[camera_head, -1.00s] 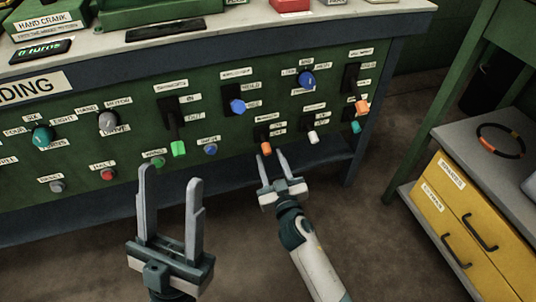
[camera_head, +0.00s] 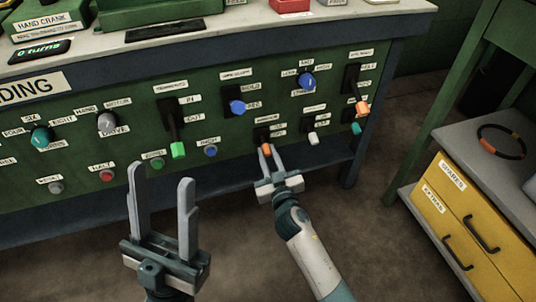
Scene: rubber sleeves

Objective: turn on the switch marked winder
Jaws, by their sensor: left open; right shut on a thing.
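A small switch with an orange tip (camera_head: 266,148) sits low on the green panel (camera_head: 225,137), right of centre. The small labels above and beside it are too blurred for me to read, so I cannot confirm the word winder. My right gripper (camera_head: 270,150) is shut on the orange-tipped switch, with its fingertips at the lever. The fingers partly hide the switch. My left gripper (camera_head: 161,172) is open and empty, in front of the panel's lower edge and left of the switch.
A white-tipped switch (camera_head: 313,139) is close to the right of the held one. A green-tipped lever (camera_head: 178,150) and a blue button (camera_head: 210,152) are to the left. Several knobs fill the panel. A yellow drawer cabinet (camera_head: 460,225) stands at the right. The floor in front is clear.

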